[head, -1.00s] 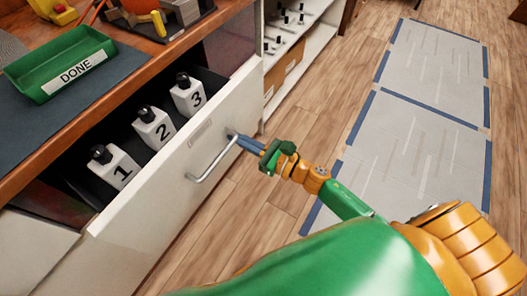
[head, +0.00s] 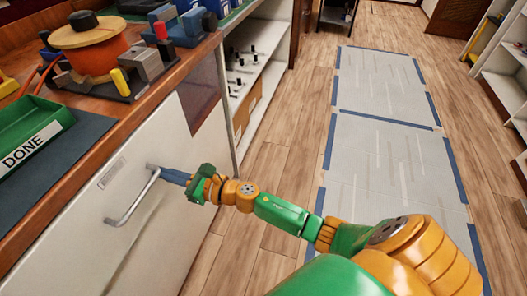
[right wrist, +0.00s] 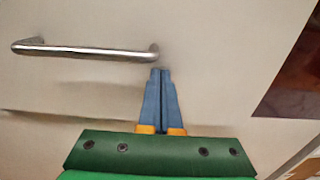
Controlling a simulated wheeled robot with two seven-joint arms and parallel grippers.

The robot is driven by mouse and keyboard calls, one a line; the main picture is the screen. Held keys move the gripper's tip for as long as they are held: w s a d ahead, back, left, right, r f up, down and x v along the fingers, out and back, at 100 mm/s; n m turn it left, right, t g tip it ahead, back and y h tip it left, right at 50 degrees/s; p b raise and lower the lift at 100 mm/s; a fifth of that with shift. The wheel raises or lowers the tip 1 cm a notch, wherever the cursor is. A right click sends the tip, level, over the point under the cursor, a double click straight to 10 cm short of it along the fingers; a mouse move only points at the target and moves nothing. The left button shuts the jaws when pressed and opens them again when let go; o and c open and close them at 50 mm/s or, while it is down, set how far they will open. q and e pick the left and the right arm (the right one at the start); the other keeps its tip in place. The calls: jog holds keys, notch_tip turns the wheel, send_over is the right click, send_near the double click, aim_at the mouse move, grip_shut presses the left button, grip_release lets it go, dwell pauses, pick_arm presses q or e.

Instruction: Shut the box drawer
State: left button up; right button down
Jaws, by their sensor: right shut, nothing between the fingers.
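The box drawer (head: 90,215) has a white front with a metal bar handle (head: 134,198). Its front looks flush with the bench and its inside does not show. The handle also shows in the right wrist view (right wrist: 85,51). My right gripper (head: 165,174) is shut and empty, its blue fingertips at the drawer front beside the handle's far end. In the right wrist view the closed fingertips (right wrist: 160,72) are just below the handle's right end; I cannot tell if they touch the front. My left gripper is not in view.
A green DONE tray (head: 28,128) and an orange spool (head: 90,45) stand on the wooden bench top (head: 150,85). An open white shelf (head: 262,65) is past the drawer. The floor (head: 265,175) on the right is clear.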

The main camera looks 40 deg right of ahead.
jog(key=shift+x, duration=0.75)
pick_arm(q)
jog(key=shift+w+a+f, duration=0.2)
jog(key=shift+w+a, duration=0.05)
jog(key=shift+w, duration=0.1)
pick_arm(e)
jog(key=shift+r, duration=0.1)
jog(key=shift+w+r, duration=0.1)
jog(key=shift+r, duration=0.2)
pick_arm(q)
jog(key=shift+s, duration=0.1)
pick_arm(e)
jog(key=shift+d+f, duration=0.1)
